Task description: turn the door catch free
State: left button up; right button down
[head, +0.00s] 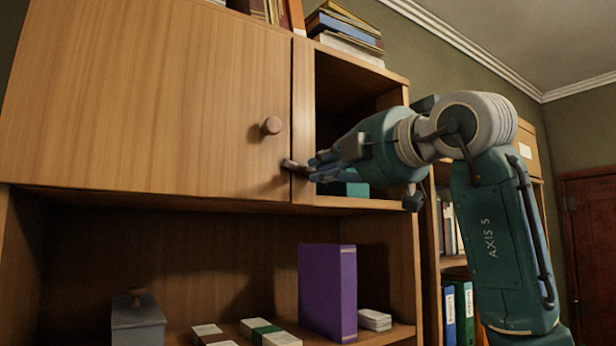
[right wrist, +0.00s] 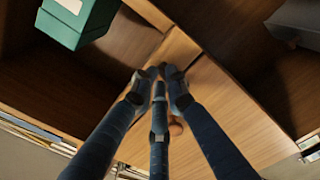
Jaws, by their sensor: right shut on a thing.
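The wooden cabinet door (head: 150,90) is closed, with a round knob (head: 271,126) near its right edge. A small dark catch (head: 291,165) sits below the knob. It lies nearly level, tilted slightly down to the right, and its left end reaches over the door's edge. My right gripper (head: 312,168) comes in from the right and is shut on the catch's right end. In the right wrist view the fingers (right wrist: 160,74) meet at the post and hide the catch; the knob (right wrist: 175,129) shows partly behind them. My left gripper is not in view.
An open compartment right of the post holds a teal box (head: 343,188). Below the door, an open shelf holds a purple binder (head: 327,292), a grey box (head: 138,322) and small bundles. Books (head: 345,30) lie on top. A second bookcase stands behind my right arm.

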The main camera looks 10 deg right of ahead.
jog(key=m, duration=0.1)
jog(key=m+b, duration=0.1)
jog(key=m, duration=0.1)
jog(key=shift+a, duration=0.25)
